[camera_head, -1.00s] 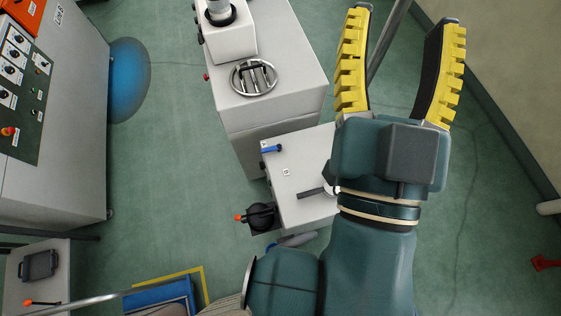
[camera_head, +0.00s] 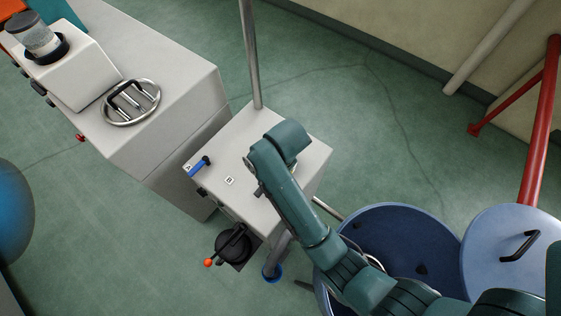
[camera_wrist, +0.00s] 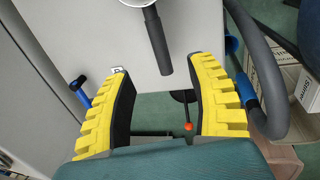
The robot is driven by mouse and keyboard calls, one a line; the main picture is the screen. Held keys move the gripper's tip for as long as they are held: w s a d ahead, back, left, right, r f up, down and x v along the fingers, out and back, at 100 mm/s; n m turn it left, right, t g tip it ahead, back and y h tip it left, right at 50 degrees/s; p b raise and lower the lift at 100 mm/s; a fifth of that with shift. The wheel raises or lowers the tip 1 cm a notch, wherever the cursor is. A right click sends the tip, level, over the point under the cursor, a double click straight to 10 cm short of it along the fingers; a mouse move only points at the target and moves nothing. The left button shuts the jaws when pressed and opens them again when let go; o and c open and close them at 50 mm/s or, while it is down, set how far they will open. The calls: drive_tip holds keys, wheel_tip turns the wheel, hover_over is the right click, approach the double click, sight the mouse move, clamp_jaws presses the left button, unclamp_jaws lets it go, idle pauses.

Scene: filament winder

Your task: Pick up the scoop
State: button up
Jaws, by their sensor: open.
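The scoop (camera_wrist: 157,42) lies on the grey cabinet top, its dark handle pointing down between my fingers in the wrist view. Only part of its pale round bowl (camera_wrist: 138,2) shows at the top edge. My gripper (camera_wrist: 160,66) is open, with yellow ribbed fingers apart on either side of the handle's end, and holds nothing. I cannot tell how far above the handle the fingers are. In the head view my arm's end is over the cabinet top (camera_head: 223,155) and hides the scoop and the fingers.
A blue-handled item (camera_head: 199,166) sits at the cabinet's left corner, near a small marked tag (camera_head: 230,181). A black pot with an orange-tipped lever (camera_head: 232,246) stands in front. A metal post (camera_head: 250,60) rises behind. A blue drum (camera_head: 405,222) is right.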

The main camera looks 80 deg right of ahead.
drive_tip(key=f, duration=0.2)
drive_tip(key=w+f, duration=0.1)
drive_tip(key=f, duration=0.4)
drive_tip(key=shift+w+d+f+b, duration=0.1)
drive_tip(key=shift+w+d+b, duration=0.05)
drive_tip(key=shift+d+b, duration=0.25)
drive_tip(key=f, duration=0.2)
drive_tip(key=w+f, duration=0.1)
drive_tip(key=f, duration=0.2)
drive_tip(key=shift+w+d+f+b, duration=0.1)
drive_tip(key=shift+w+f+b, duration=0.15)
drive_tip(key=shift+b, duration=0.1)
drive_tip(key=shift+c, duration=0.2)
clamp_jaws()
